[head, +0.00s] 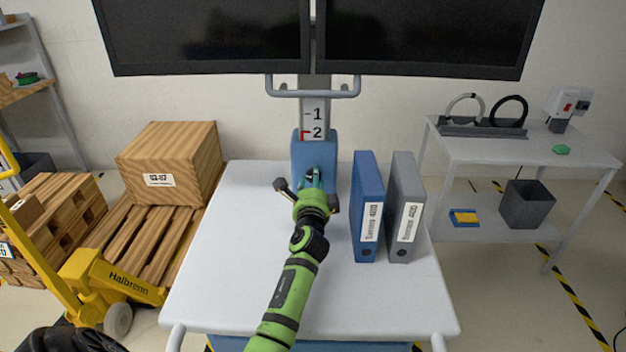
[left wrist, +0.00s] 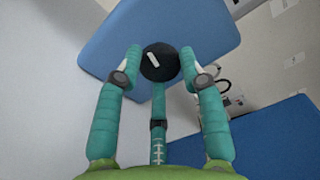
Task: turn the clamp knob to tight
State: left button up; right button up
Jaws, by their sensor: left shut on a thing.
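The clamp knob (left wrist: 160,62) is round and black with a short white mark, slanted from upper left to lower right in the left wrist view. It sits on the blue clamp block (left wrist: 115,40), which also shows in the head view (head: 314,150) around the grey column above the cart. My left gripper (left wrist: 160,64) has its teal fingers on both sides of the knob, shut on it. In the head view my left gripper (head: 314,180) is at the front of the block and hides the knob. My right gripper is not in view.
A blue binder (head: 367,205) and a grey binder (head: 405,210) stand on the white cart top (head: 240,260), right of my arm. Two monitors (head: 205,35) hang above on the column. A wooden crate (head: 170,160) is left; a side table (head: 470,150) is right.

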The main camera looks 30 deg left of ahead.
pick_arm(q)
jog(key=shift+w+a+r+m+p, duration=0.15)
jog(key=shift+m+p, duration=1.1)
jog(key=shift+m, duration=1.25)
jog(key=shift+s+r+m+p, duration=0.15)
jog(key=shift+m+p, duration=1.05)
jog(key=shift+m, duration=1.3)
jog(key=shift+w+a+r+m+p, duration=0.15)
jog(key=shift+m+p, duration=1.1)
jog(key=shift+m, duration=1.25)
jog(key=shift+d, duration=0.1)
jog(key=o, duration=1.2)
jog(key=shift+c, duration=0.2)
jog(key=v, duration=1.2)
jog(key=shift+f, duration=0.35)
